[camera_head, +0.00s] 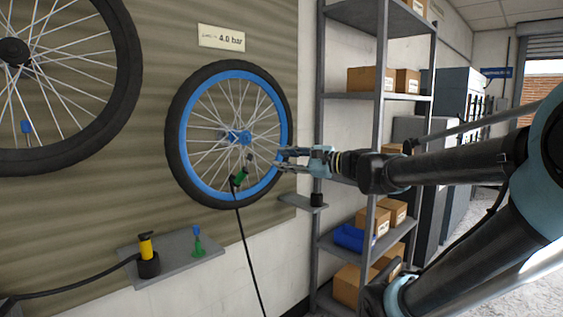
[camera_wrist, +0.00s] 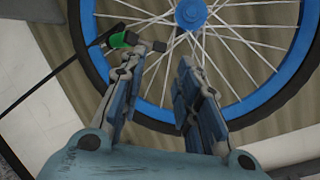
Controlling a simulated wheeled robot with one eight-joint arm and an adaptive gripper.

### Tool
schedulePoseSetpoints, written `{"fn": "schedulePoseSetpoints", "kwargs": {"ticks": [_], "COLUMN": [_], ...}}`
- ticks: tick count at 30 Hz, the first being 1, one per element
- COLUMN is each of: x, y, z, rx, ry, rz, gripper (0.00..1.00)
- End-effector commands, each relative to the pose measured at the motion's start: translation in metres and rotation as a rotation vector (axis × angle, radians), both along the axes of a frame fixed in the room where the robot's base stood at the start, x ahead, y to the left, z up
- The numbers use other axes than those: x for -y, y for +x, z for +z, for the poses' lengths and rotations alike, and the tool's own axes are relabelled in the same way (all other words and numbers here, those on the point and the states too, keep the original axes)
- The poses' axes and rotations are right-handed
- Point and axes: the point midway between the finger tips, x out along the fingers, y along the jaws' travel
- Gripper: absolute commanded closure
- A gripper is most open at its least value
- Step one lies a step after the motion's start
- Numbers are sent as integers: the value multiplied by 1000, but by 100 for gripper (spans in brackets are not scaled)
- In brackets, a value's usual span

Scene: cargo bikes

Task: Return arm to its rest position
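My arm (camera_head: 440,168) reaches in from the right in the head view. My gripper (camera_head: 279,158) is in front of the right side of the blue-rimmed wheel (camera_head: 231,77). In the wrist view my gripper (camera_wrist: 165,60) has its two fingers apart, with nothing between them but background. A green hose connector (camera_head: 239,179) with a black hose is at the lower part of the wheel. The connector (camera_wrist: 120,40) is just outside the left fingertip in the wrist view; whether they touch I cannot tell.
A larger wheel (camera_head: 127,70) hangs at left. A small shelf (camera_head: 180,264) holds a yellow-black pump head (camera_head: 147,258) and a green nozzle (camera_head: 197,246). A metal rack (camera_head: 379,100) with cardboard boxes stands behind my arm. A sign (camera_head: 222,38) reads 4.0 bar.

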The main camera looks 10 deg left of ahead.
Motion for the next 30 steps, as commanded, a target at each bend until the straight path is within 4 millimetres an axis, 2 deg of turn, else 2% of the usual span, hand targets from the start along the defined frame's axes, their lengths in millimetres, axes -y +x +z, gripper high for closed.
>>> {"fn": "schedulePoseSetpoints", "kwargs": {"ticks": [12, 16, 20, 23, 26, 30], "x": [2, 5, 16, 31, 52, 90], "y": [-1, -8, -24, -40, -55, -76], "z": [-1, -18, -60, -102, -143, -197], "rx": [3, 41, 126, 203, 268, 340], "ry": [-5, -82, -270, -456, -641, -893], "rz": [1, 12, 45, 90, 144, 240], "gripper": [70, 70, 70, 70, 70, 70]}}
